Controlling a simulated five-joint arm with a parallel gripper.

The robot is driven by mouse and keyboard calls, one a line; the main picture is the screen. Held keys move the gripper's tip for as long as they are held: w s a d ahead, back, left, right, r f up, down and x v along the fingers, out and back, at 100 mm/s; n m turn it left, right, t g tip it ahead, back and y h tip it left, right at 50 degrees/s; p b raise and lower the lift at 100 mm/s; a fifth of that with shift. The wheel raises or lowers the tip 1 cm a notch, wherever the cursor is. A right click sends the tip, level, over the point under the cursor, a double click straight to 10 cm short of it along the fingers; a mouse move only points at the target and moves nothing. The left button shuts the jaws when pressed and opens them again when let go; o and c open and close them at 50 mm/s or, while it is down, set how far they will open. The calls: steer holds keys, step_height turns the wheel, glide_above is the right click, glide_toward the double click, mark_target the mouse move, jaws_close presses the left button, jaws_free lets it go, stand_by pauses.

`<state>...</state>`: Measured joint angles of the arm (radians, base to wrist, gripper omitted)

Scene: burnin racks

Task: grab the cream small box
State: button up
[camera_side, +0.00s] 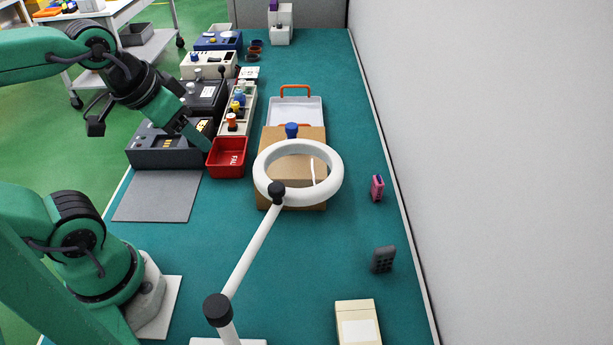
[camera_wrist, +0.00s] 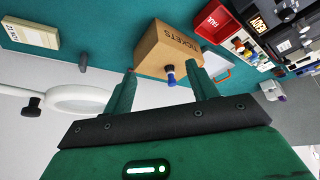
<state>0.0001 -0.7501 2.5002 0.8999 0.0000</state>
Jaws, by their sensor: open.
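A cream box (camera_side: 358,325) with a pale label lies at the near end of the teal bench, cut off by the bottom edge of the side view. A cream box with a label also shows at the upper left of the wrist view (camera_wrist: 30,34). My gripper (camera_side: 206,146) is at the left of the bench beside the red bin, far from the near cream box. In the wrist view my gripper (camera_wrist: 165,82) has its two fingers apart with nothing held between them.
A brown TICKETS box (camera_wrist: 165,48) with a blue knob stands beyond my fingers. A white ring lamp (camera_side: 262,185) on an arm rises mid-bench. The red bin (camera_side: 228,158), pink item (camera_side: 377,188) and grey keypad item (camera_side: 383,260) are around. Bench left of the near cream box is partly clear.

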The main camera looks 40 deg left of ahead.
steer(key=o, duration=0.6)
steer(key=shift+r, duration=0.15)
